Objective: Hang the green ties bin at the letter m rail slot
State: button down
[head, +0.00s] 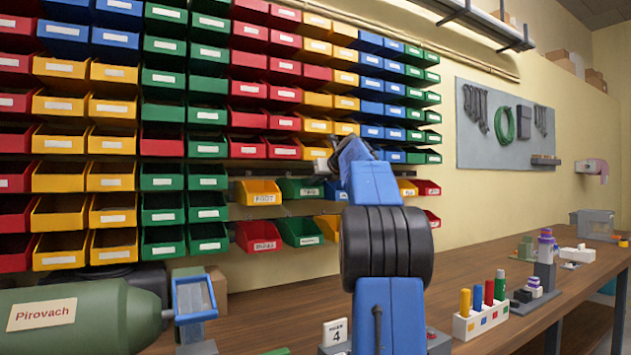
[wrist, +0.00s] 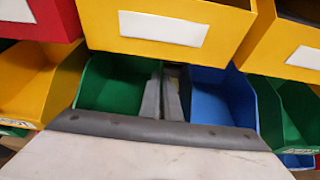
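Several green bins are in view, and I cannot read which label says ties. One green bin (head: 300,188) hangs on the upper rail below the main bin rows, between a yellow bin and a blue bin. Another green bin (head: 302,232) hangs on the lower rail. In the wrist view, my gripper (wrist: 168,92) is in front of the bins, its two fingers close together near the border between a green bin (wrist: 108,88) and a blue bin (wrist: 226,92). I cannot tell whether they pinch anything. My arm hides part of both rails; no slot letter m is legible.
Yellow bins (wrist: 165,25) overhang just above my fingers. A workbench (head: 480,285) runs along the right with a block of coloured pegs (head: 480,320) and small parts. A green cylinder labelled Pirovach (head: 90,318) is at the lower left. A pegboard (head: 505,125) hangs on the wall.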

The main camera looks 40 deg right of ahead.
jog(key=shift+s+f, duration=0.1)
jog(key=shift+f, duration=0.4)
dwell(0.8)
jog(key=c, duration=1.9)
grip_release()
jog(key=v, duration=1.7)
jog(key=shift+s+f, duration=0.25)
jog(key=shift+s, duration=0.1)
